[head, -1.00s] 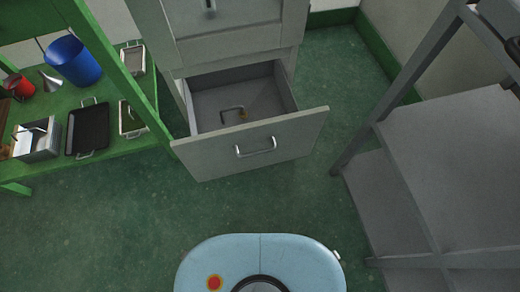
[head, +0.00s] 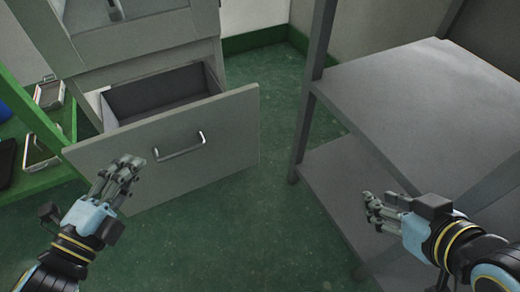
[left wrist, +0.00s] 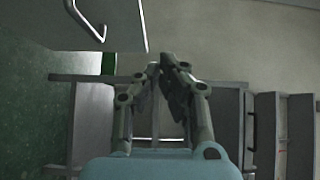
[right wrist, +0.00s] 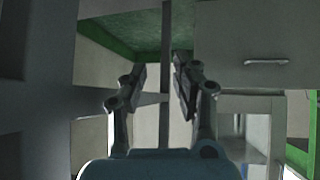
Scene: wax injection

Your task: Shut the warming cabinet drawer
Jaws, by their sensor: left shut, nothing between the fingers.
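The warming cabinet drawer (head: 225,128) stands pulled out in the head view, with its open inside showing behind a plain light grey front. A metal bar handle (head: 180,147) is on that front. The front and handle also show at the top left of the left wrist view (left wrist: 124,25). My left gripper (head: 130,167) is shut and empty, in front of the drawer front's left part in the picture; I cannot tell whether it touches. My right gripper (head: 370,205) is open and empty, right of the drawer and apart from it.
A grey metal shelf rack (head: 420,100) stands at the right, near my right gripper. A green table (head: 40,180) with trays is at the left. The cabinet body (head: 150,35) rises behind the drawer. Green floor (head: 225,235) lies clear in front.

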